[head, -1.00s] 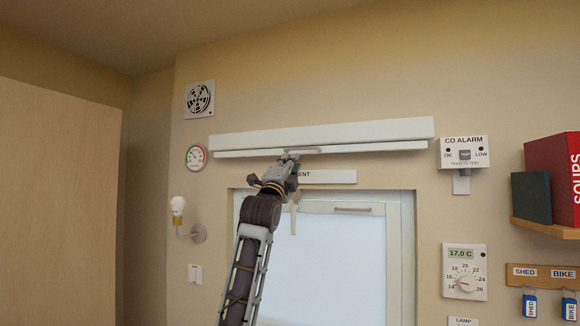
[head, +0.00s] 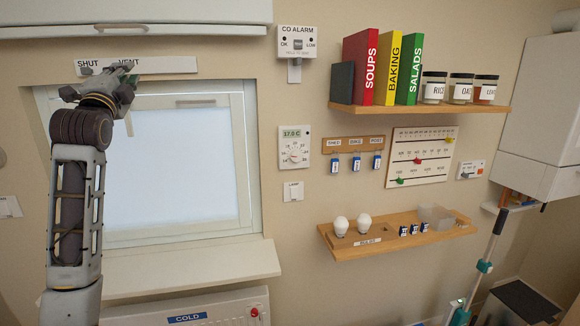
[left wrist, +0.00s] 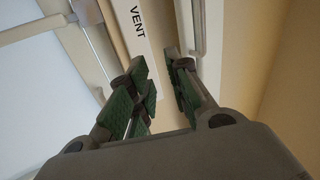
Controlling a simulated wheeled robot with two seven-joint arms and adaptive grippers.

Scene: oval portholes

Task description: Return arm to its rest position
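My left gripper (head: 122,70) is raised at the upper left in the head view, in front of the white SHUT/VENT label strip (head: 175,65). It is below the long white vent cover (head: 200,30) above the window. In the left wrist view the green-padded fingers of this gripper (left wrist: 162,85) are apart with nothing between them. The label strip shows just beyond them there (left wrist: 138,30), and the vent cover's edge (left wrist: 205,30) is to its right. My left arm stands upright in front of the window (head: 180,160). My right gripper is in no view.
A window sill (head: 200,268) and a radiator (head: 220,310) are below the window. To the right are a CO alarm (head: 297,42), thermostat (head: 295,147), book shelf (head: 420,112), bulb shelf (head: 400,235) and white boiler (head: 545,110). Bare wall lies between the wall fittings.

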